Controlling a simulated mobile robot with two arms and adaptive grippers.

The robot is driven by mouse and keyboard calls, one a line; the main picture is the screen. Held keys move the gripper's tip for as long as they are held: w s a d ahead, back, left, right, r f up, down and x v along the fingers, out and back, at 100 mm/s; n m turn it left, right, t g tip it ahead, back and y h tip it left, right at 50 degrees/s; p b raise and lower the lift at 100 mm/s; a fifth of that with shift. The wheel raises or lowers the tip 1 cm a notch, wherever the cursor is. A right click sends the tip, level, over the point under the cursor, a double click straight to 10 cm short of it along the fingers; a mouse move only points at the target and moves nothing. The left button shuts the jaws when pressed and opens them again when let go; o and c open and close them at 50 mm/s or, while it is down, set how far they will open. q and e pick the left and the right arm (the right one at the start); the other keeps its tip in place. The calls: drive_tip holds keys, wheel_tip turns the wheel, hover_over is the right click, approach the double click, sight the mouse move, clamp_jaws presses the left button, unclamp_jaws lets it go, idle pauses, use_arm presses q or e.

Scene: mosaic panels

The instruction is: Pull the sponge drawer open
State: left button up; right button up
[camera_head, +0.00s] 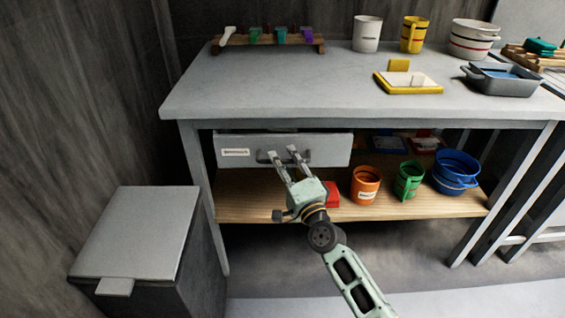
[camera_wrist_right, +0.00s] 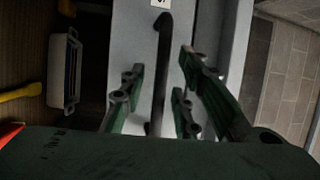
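The grey drawer (camera_head: 330,150) hangs under the left part of the table top, with a white label (camera_head: 235,152) whose writing is too small to read. No open inside shows above its front. Its dark bar handle (camera_head: 263,157) is partly hidden by my right gripper (camera_head: 282,152). That gripper is open at the handle, with its fingers apart. In the right wrist view the handle (camera_wrist_right: 163,35) runs between the spread fingers of the right gripper (camera_wrist_right: 160,75). I cannot tell whether either finger touches it. My left gripper is out of view.
A wooden lower shelf (camera_head: 400,208) holds orange (camera_head: 365,186), green (camera_head: 409,180) and blue (camera_head: 456,172) containers and a red object (camera_head: 333,194). A lidded grey bin (camera_head: 135,235) stands at the front left. Mugs and trays stand on the table top (camera_head: 290,85).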

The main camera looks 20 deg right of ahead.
drive_tip(key=shift+w, duration=0.25)
clamp_jaws()
idle(0.5)
